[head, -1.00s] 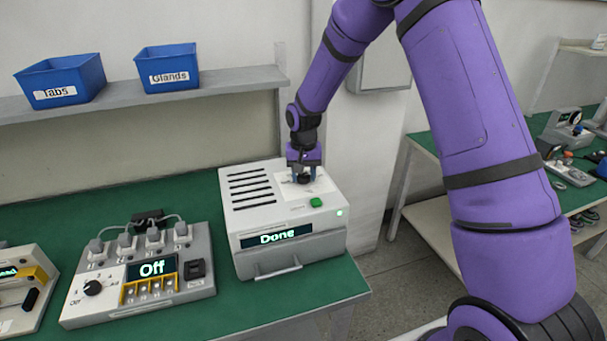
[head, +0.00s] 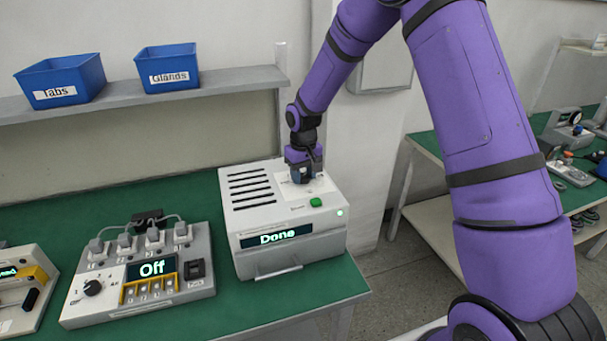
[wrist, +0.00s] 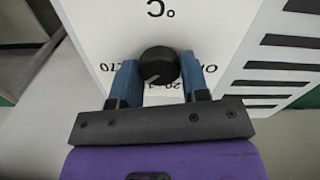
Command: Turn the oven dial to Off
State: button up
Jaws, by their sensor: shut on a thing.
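The oven (head: 290,263) is a pale box with dark vent slots on top, standing on the green bench; its front display reads "Done". Its black dial (wrist: 160,65) is on the white top panel, with printed markings around it, partly covered by my gripper. My gripper (wrist: 163,78) points down at the dial, its blue fingers shut on either side of it. In the head view my gripper (head: 303,178) hides most of the dial. I cannot read which mark the dial points to.
A green button (head: 316,202) is on the oven top near its front edge. Left of the oven stands a grey power unit (head: 206,283) with plugs, a dial and a display reading "Off". Blue bins labelled Tabs (head: 62,80) and Glands (head: 168,68) sit on a shelf behind.

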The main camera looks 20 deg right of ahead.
jog(key=n, duration=1.2)
jog(key=shift+n, duration=0.4)
jog(key=n, duration=1.1)
jog(key=shift+n, duration=0.3)
jog(key=o, duration=0.9)
jog(key=shift+r, duration=0.1)
